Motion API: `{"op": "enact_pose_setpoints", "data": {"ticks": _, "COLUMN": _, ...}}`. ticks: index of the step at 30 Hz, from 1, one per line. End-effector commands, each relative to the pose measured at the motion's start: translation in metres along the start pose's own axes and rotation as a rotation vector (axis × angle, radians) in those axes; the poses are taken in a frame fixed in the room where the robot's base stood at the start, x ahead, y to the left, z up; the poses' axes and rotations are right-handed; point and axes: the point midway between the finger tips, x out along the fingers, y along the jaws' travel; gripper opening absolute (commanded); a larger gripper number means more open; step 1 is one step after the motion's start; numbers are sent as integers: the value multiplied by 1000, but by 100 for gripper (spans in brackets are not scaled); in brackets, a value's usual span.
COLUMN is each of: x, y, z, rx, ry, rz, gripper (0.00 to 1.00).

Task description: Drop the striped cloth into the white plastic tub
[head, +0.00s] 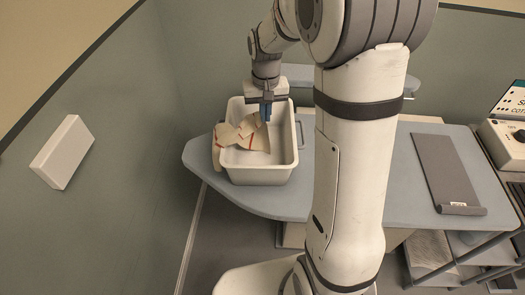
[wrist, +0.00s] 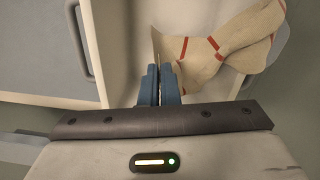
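The white plastic tub (head: 284,172) stands on the left end of the blue-grey table. The striped cloth (head: 246,137), cream with red stripes, lies bunched partly inside it, with one part hanging over the left rim. In the wrist view the cloth (wrist: 205,62) spreads to the right of the fingers and over the tub's edge. My gripper (head: 266,112) points down inside the tub's opening, near the back. In the wrist view its blue fingers (wrist: 158,85) are almost together, with a thin fold of cloth running between them. The pinched part itself is mostly hidden.
The blue-grey table (head: 400,190) carries a dark grey mat (head: 446,172) at the right. A machine (head: 505,140) stands at the far right. A white box (head: 62,152) is on the left wall. My arm hides the table's middle.

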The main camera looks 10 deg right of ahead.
Motion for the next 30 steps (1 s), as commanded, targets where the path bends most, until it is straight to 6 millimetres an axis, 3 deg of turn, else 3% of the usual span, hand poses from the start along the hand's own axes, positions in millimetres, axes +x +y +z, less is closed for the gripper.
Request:
{"op": "enact_pose_setpoints", "data": {"ticks": 3, "x": 20, "y": 0, "z": 0, "rx": 1, "ry": -2, "rz": 0, "gripper": 0}}
{"op": "enact_pose_setpoints", "data": {"ticks": 9, "x": 39, "y": 0, "z": 0, "rx": 1, "ry": -1, "rz": 0, "gripper": 0}}
{"op": "enact_pose_setpoints", "data": {"ticks": 19, "x": 41, "y": 1, "z": 0, "rx": 2, "ry": -1, "rz": 0, "gripper": 0}}
{"op": "enact_pose_setpoints", "data": {"ticks": 27, "x": 41, "y": 1, "z": 0, "rx": 3, "ry": -1, "rz": 0, "gripper": 24}}
{"op": "enact_pose_setpoints", "data": {"ticks": 30, "x": 41, "y": 1, "z": 0, "rx": 3, "ry": -1, "rz": 0, "gripper": 28}}
